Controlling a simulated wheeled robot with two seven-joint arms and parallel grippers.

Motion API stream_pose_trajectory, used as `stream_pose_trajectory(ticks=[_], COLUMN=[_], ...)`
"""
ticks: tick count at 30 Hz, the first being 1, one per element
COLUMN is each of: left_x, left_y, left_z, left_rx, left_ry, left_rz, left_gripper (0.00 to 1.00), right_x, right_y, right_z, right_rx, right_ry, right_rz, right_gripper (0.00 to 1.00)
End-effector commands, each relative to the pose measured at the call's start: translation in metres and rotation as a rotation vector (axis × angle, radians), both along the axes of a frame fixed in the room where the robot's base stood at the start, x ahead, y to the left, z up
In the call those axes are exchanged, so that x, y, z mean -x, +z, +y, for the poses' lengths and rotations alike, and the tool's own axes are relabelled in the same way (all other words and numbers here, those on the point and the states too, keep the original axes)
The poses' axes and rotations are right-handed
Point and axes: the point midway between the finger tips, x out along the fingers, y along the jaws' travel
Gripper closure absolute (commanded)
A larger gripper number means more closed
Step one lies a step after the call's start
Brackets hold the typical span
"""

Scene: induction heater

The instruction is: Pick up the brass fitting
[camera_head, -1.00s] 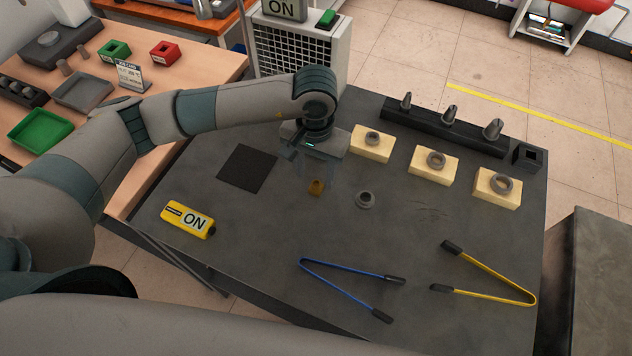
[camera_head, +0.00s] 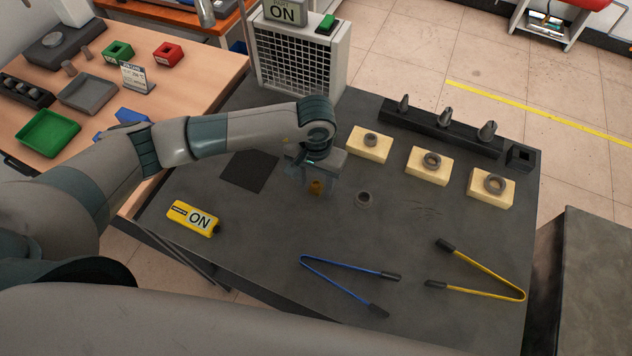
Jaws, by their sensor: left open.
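The brass fitting (camera_head: 316,187) is a small golden-brown piece on the dark tabletop, near the middle of the head view. My left gripper (camera_head: 317,190) points down over it, with its fingers apart. The fitting shows between the fingers, partly covered by them; I cannot tell whether they touch it. My right gripper is not in the picture.
A grey ring (camera_head: 363,199) lies just right of the fitting. Yellow blocks with rings (camera_head: 368,146) stand farther right.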

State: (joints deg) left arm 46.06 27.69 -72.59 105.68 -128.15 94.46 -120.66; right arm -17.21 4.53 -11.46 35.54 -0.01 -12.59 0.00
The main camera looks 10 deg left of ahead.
Motion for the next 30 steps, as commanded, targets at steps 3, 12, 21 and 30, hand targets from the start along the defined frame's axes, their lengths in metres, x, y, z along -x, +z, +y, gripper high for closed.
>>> stream_pose_trajectory(ticks=[3, 12, 21, 30], left_x=[-0.0002, -0.0003, -0.0003, -0.0006], left_y=[-0.0041, -0.0046, -0.0044, -0.0039], left_z=[0.0001, 0.0000, 0.0001, 0.0000], left_rx=[0.000, 0.000, 0.000, 0.000], left_ry=[0.000, 0.000, 0.000, 0.000], left_rz=[0.000, -0.001, -0.001, -0.002], left_gripper=[0.53, 0.53, 0.91, 1.00], right_x=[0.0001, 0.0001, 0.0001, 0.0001], right_y=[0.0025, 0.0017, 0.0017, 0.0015], right_z=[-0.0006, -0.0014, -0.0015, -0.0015], right_rx=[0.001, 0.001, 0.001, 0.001], right_ry=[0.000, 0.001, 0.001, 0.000], right_rz=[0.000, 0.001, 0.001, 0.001], right_gripper=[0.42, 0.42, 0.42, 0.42])
